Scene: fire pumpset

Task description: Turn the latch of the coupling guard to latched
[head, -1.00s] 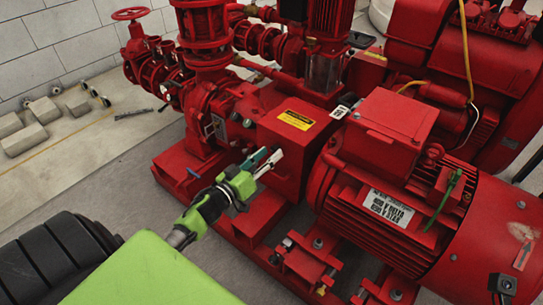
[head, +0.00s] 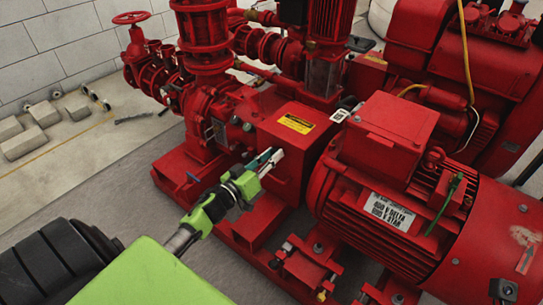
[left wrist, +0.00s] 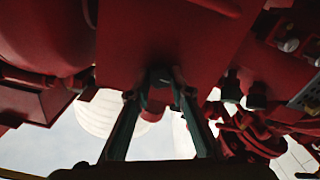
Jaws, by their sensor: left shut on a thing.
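The coupling guard (head: 318,148) is a red box with a yellow label on top, between the pump and the large red motor. My left gripper (head: 271,157) reaches its left-hand side face, with its fingers pointing at it. In the left wrist view, the two finger bars of my left gripper (left wrist: 158,95) are shut on a small dark latch (left wrist: 160,76) on the red guard face (left wrist: 175,40). In the head view the latch is hidden by the fingers, and I cannot read its angle. My right gripper is not in view.
The motor (head: 390,220) stands right of the guard. The pump casing and pipes (head: 205,110) stand to its left. The red base frame (head: 255,225) runs below. Grey blocks (head: 28,140) lie on the floor at the far left.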

